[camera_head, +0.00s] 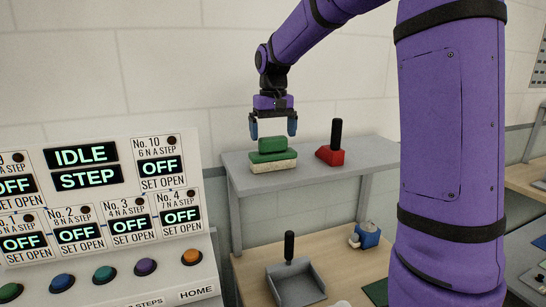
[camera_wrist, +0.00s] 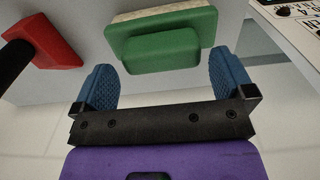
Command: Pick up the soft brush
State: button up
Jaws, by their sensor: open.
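The soft brush (camera_head: 273,157) has a green block body with a raised green grip and a pale bristle layer underneath. It lies on the grey shelf (camera_head: 355,158), bristles down. My gripper (camera_head: 273,128) is open above it, one blue finger over each end of the grip, pointing down. In the wrist view the brush (camera_wrist: 165,50) is ahead of the open fingers of my gripper (camera_wrist: 168,85). The grip lies roughly across the gap, and I see no contact. Nothing is held.
A red tool (camera_head: 330,155) with a black upright handle stands on the shelf right of the brush. A control panel (camera_head: 100,210) is at the left. On the wooden bench (camera_head: 340,262) below are a grey dustpan (camera_head: 296,284) and a small blue object (camera_head: 367,236).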

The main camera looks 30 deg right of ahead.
aim_at(273, 137)
jog(key=shift+a+f, duration=0.1)
jog(key=shift+f, duration=1.45)
jog(key=c, duration=0.7)
jog(key=shift+r, duration=0.1)
jog(key=shift+c, duration=0.2)
